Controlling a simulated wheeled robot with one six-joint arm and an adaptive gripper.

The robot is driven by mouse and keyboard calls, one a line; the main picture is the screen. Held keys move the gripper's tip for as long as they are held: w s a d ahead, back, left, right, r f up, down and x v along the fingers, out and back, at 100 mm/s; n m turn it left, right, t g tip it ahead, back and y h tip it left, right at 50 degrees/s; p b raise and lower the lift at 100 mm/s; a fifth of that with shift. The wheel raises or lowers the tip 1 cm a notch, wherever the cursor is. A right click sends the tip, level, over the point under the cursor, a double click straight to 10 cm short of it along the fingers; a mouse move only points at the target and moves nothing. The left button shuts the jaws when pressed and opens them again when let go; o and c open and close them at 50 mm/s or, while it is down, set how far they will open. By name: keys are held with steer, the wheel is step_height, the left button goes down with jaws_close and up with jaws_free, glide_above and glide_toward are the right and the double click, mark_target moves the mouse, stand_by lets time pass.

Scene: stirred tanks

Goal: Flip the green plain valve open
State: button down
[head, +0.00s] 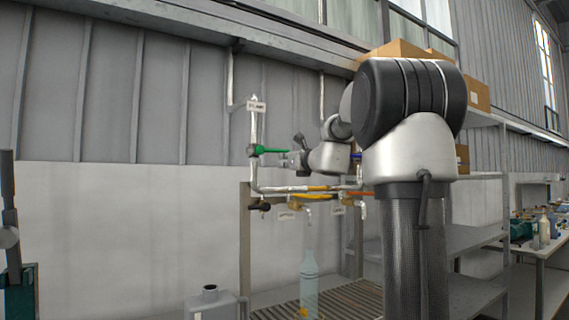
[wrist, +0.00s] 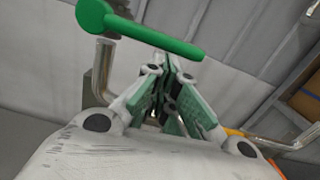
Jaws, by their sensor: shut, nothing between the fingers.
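The green valve handle (head: 269,149) is a lever on the vertical pipe (head: 254,127) below a small label. In the head view it lies about level, pointing right across the pipe. In the wrist view the green handle (wrist: 155,37) runs from a round hub at upper left down to a rounded tip near the middle. My gripper (head: 285,161) is at the right end of the handle, slightly below it. Its fingertips (wrist: 168,64) are together with nothing between them, just under the handle in the wrist view. I cannot tell whether they touch it.
Lower pipes carry a black-handled valve (head: 260,207), a yellow handle (head: 312,196) and an orange handle (head: 358,194). A blue handle (head: 355,156) shows beside my arm. A clear bottle (head: 309,282) stands below on a slatted surface. Shelves (head: 475,240) stand at right.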

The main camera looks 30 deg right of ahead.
steer(key=shift+r, duration=0.15)
steer(key=shift+d+r+n, duration=0.15)
steer(key=shift+r+n, duration=0.5)
steer(key=shift+n, duration=0.35)
steer(key=shift+d+r+n, duration=0.15)
steer(key=shift+r+n, duration=0.5)
steer(key=shift+n, duration=0.35)
steer(key=a+r+n+y, duration=0.1)
steer(key=a+r+n, duration=0.4)
steer(key=n, duration=0.9)
steer(key=shift+r+g, duration=0.3)
steer(key=shift+r, duration=1.35)
